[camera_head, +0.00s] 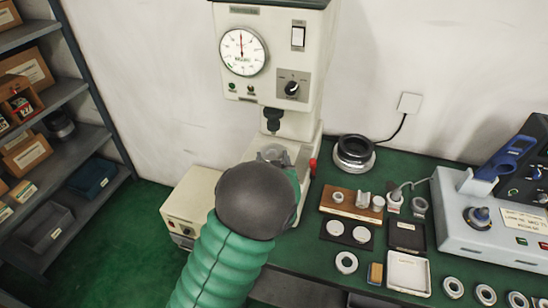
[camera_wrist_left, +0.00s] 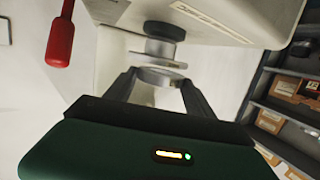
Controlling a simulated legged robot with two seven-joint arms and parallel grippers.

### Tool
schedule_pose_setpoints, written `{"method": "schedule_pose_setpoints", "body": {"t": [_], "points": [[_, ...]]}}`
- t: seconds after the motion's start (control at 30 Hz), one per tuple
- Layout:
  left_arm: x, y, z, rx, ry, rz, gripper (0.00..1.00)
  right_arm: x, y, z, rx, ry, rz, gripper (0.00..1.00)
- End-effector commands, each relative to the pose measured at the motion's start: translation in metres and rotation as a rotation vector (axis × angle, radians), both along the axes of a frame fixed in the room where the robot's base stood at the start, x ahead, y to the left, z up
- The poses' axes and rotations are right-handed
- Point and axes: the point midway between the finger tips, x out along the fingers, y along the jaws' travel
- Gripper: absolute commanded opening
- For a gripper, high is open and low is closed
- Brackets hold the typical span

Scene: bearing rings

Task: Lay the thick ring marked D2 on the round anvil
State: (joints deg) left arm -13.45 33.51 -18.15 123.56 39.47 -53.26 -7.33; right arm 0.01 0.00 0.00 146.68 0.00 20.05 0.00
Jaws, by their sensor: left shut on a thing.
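My left gripper (camera_wrist_left: 160,82) is shut on a silvery metal ring (camera_wrist_left: 158,76), held between its two dark fingertips in the left wrist view. No D2 mark is legible on it. A dark, stepped round part of the press (camera_wrist_left: 164,34) shows just beyond the ring; I cannot tell whether they touch. In the head view, my dark wrist and green arm cover most of the left gripper (camera_head: 274,155), at the foot of the cream press (camera_head: 270,40). The round anvil is not clearly visible there; I cannot make out its top. My right gripper is not in view.
A red-tipped lever (camera_head: 312,167) is right of my wrist. Stacked dark and silver rings (camera_head: 354,153) stand at the back of the green bench. Small parts, a white tray (camera_head: 408,272) and several rings lie further right. A cream box (camera_head: 188,205) stands left; a shelf (camera_head: 75,150) is beyond it.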

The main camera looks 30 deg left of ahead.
Motion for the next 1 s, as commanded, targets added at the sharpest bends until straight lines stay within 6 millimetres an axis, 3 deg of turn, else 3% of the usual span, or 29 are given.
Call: {"method": "schedule_pose_setpoints", "body": {"t": [1.0], "points": [[0.0004,0.0033,-0.0018,0.002,-0.003,-0.001,0.03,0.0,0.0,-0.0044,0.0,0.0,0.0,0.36]]}}
